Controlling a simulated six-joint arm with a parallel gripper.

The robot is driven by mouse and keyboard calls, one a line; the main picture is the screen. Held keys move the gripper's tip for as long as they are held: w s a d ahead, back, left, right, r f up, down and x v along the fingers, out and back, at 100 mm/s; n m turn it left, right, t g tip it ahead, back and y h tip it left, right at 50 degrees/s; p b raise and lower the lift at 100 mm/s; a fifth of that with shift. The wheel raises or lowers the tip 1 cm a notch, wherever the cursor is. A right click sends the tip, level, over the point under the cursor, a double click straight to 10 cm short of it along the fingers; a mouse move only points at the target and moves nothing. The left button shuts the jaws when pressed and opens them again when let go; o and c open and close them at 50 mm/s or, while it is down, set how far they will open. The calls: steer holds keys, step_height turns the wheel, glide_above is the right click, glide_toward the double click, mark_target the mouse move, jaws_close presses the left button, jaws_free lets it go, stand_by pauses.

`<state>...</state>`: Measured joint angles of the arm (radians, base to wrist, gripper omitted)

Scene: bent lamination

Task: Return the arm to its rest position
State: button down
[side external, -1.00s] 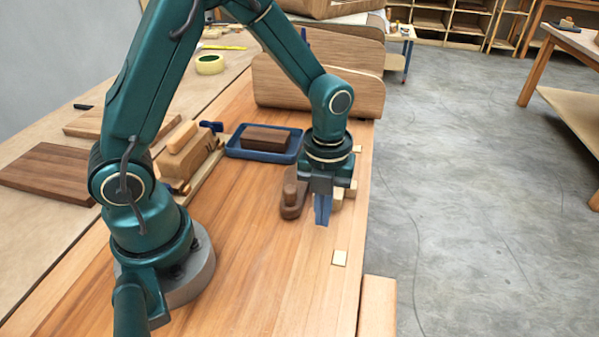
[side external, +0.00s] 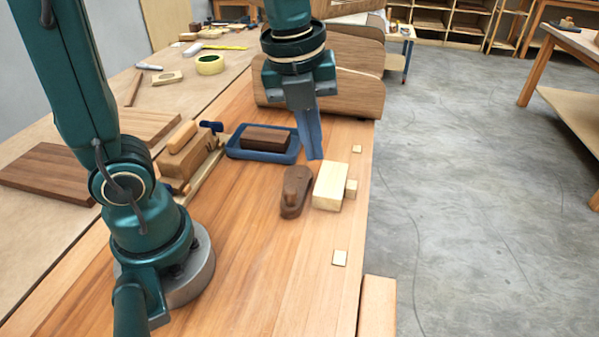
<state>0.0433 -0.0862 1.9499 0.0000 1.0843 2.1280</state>
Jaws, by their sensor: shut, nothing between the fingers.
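My gripper (side external: 315,157) hangs above the bench, pointing down, with its blue fingers shut and nothing between them. Its fingertips show just behind a pale wooden block (side external: 330,185) in the picture. A dark brown wooden piece with a raised knob (side external: 296,190) stands left of the pale block. A blue tray (side external: 238,146) holding a dark wooden block (side external: 267,138) lies to the left of the fingers. My upper arm leaves the top of the picture.
Bent wooden laminations (side external: 350,75) stand at the back of the bench. A clamped wooden block assembly (side external: 188,158) and dark boards (side external: 50,172) lie left, with a tape roll (side external: 210,64) farther back.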

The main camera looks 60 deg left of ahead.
steer(key=s+a+n+t, duration=0.1)
steer(key=s+n+t, duration=0.2)
steer(key=n, duration=2.1)
steer(key=s, duration=0.4)
steer(key=shift+s+f+n, duration=0.15)
steer(key=shift+s+n, duration=0.2)
steer(key=shift+n, duration=0.05)
